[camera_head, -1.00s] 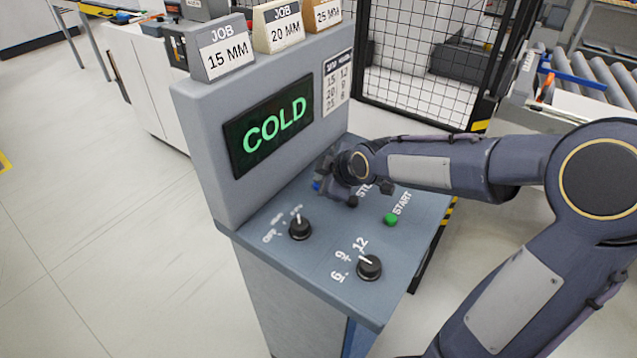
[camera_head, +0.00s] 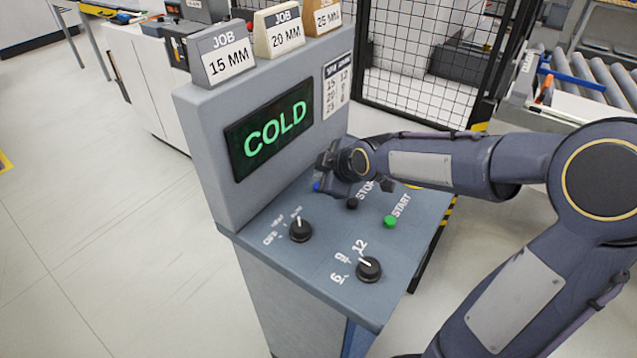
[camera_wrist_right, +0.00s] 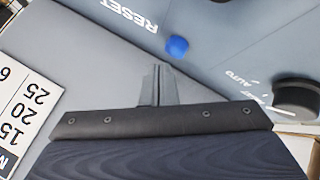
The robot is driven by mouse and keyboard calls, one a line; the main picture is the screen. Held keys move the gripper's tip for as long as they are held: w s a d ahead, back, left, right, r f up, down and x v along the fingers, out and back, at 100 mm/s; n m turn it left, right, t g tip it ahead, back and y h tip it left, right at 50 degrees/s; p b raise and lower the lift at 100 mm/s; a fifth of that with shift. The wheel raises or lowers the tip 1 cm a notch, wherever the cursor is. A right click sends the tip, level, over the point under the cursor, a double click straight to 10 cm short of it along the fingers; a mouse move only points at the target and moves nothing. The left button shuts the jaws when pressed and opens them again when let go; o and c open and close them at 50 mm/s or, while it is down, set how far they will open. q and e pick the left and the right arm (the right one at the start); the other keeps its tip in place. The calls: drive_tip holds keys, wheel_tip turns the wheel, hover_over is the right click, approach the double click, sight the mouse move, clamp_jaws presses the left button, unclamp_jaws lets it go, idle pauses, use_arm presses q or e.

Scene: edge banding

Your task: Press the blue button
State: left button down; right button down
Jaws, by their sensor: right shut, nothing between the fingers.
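The blue button (camera_head: 316,186) is at the back of the sloping control panel, partly beside my right gripper in the head view. In the right wrist view the round blue button (camera_wrist_right: 177,47) sits near the RESET label. My right gripper (camera_head: 323,178) is above the panel close to the button; its fingertips are hard to make out in the head view. In the right wrist view its fingers (camera_wrist_right: 158,70) are shut and empty, with the button showing beyond their tips, a little to the right. I cannot tell their height above the panel. My left gripper is out of view.
The panel (camera_head: 335,240) also holds a green START button (camera_head: 390,221), a dark STOP button (camera_head: 352,203) and two black knobs, one a mode knob (camera_head: 301,230), one a numbered knob (camera_head: 369,269). The upright screen (camera_head: 270,127) reads COLD and stands close behind the gripper.

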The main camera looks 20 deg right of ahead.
wheel_tip(320, 180, up, 5)
drive_tip(key=p, duration=0.3)
drive_tip(key=shift+p, duration=0.3)
idle(0.6)
drive_tip(key=s+a+m+g, duration=0.1)
drive_tip(key=s+m, duration=0.3)
drive_tip(key=s, duration=0.5)
drive_tip(key=s+a+f+m+g+y, duration=0.1)
drive_tip(key=s+m, duration=0.3)
drive_tip(key=s, duration=0.5)
drive_tip(key=s+a+m+g, duration=0.1)
drive_tip(key=s+a+m, duration=0.1)
drive_tip(key=s+m, duration=0.3)
drive_tip(key=shift+s+a+f+y, duration=0.15)
drive_tip(key=shift+s+f+y, duration=0.05)
drive_tip(key=shift+s, duration=0.75)
drive_tip(key=shift+s+a+f+y, duration=0.1)
drive_tip(key=shift+s+f+y, duration=0.1)
drive_tip(key=shift+s, duration=0.75)
